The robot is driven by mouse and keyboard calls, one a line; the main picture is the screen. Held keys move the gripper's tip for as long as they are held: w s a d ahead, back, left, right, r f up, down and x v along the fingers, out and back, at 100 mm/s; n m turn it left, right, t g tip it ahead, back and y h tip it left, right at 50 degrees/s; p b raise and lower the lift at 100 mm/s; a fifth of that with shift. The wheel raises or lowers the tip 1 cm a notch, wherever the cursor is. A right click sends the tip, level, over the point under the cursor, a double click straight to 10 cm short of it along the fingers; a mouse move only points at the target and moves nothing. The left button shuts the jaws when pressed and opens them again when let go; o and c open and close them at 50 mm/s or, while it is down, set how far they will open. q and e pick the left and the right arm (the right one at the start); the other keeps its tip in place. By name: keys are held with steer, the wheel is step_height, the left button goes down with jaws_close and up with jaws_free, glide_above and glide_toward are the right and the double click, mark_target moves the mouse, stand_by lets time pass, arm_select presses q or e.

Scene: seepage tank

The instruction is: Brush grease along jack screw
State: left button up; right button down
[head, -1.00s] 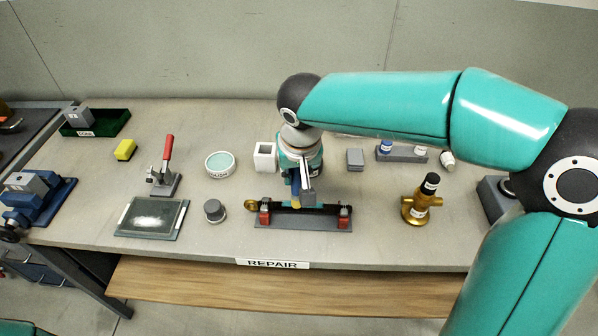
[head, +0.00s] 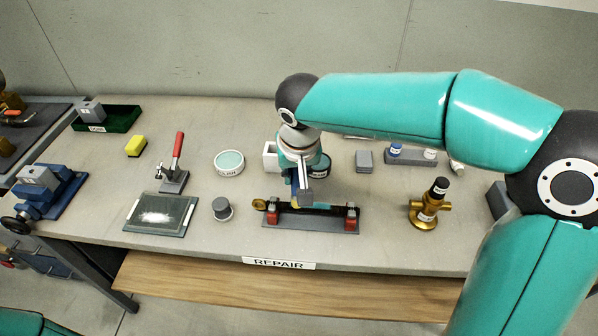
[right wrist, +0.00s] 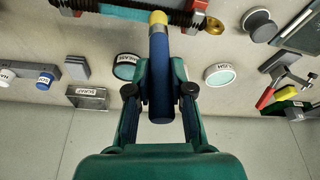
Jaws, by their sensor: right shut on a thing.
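The jack screw (head: 328,208) is a dark threaded rod lying across a grey stand (head: 287,224) with red supports, with a brass ring at its left end. It crosses the top of the right wrist view (right wrist: 135,13). My right gripper (head: 303,192) is shut on the brush (right wrist: 160,85), which has a blue handle and a yellow tip. The yellow tip (right wrist: 158,18) overlaps the screw's near edge in the wrist view; I cannot tell whether it touches. A round labelled pot (right wrist: 125,66), probably grease, is partly hidden behind the gripper in the head view. My left gripper is out of view.
A white-rimmed dish (head: 229,162), a grey knob (head: 221,208) and a red-handled clamp (head: 175,172) stand left of the screw. A brass valve (head: 428,208) stands right. A white box (head: 270,156) is close behind the gripper. The bench front is clear.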

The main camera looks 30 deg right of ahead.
steer(key=shift+w+a, duration=0.25)
steer(key=shift+a, duration=0.1)
steer(key=shift+w+a+r, duration=0.1)
steer(key=shift+w+a, duration=0.05)
steer(key=shift+a, duration=0.1)
stand_by(0.4)
step_height(320, 180, up, 7)
steer(key=p, duration=0.5)
